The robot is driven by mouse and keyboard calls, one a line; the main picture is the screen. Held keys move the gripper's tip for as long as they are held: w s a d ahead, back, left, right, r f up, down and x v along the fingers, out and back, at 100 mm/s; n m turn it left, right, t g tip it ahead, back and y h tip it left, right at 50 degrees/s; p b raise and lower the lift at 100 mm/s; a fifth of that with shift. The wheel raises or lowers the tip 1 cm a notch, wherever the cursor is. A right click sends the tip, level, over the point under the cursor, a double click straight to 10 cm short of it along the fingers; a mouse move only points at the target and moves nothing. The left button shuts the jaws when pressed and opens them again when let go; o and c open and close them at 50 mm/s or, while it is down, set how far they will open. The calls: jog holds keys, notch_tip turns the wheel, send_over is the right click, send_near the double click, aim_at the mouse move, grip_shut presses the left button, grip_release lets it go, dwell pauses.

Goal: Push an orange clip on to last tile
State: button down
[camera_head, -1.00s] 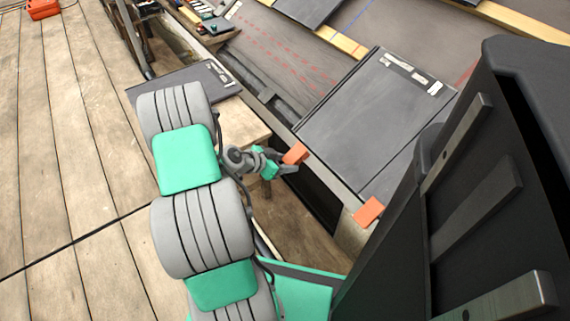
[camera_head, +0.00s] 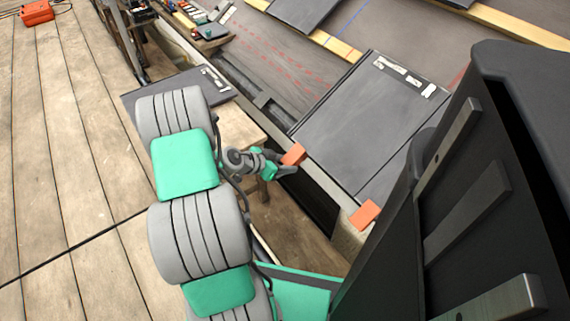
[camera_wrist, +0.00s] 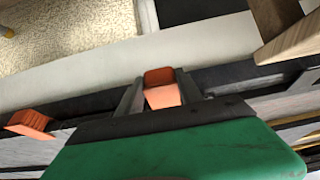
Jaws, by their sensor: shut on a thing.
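My gripper (camera_head: 283,166) is shut on an orange clip (camera_head: 294,154) in the head view, beside the lower left edge of a dark grey tile (camera_head: 352,125). In the wrist view the held orange clip (camera_wrist: 161,88) sits between the two dark fingers of my gripper (camera_wrist: 160,95). Whether the held clip touches the tile is unclear. A second orange clip (camera_head: 365,214) is at the tile row's lower edge, to the right; it also shows at the left of the wrist view (camera_wrist: 30,124).
Another dark tile (camera_head: 170,90) lies on a wooden support at the left. A tool shelf (camera_head: 205,30) stands at the top. A big black body (camera_head: 480,180) fills the right side. A red case (camera_head: 37,12) lies on the plank floor (camera_head: 60,150), which is otherwise clear.

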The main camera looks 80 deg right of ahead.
jog(key=shift+s+d+r, duration=0.7)
jog(key=shift+d+r, duration=0.05)
jog(key=shift+d, duration=0.1)
dwell(1.6)
jog(key=c, duration=0.7)
grip_release()
jog(key=shift+f, duration=0.1)
jog(key=shift+a, duration=0.1)
notch_tip(320, 180, up, 6)
jog(key=w+a+p, duration=0.2)
jog(key=p, duration=0.2)
jog(key=shift+w+a+p, duration=0.15)
jog(key=shift+a+p, duration=0.15)
jog(key=shift+a, duration=0.05)
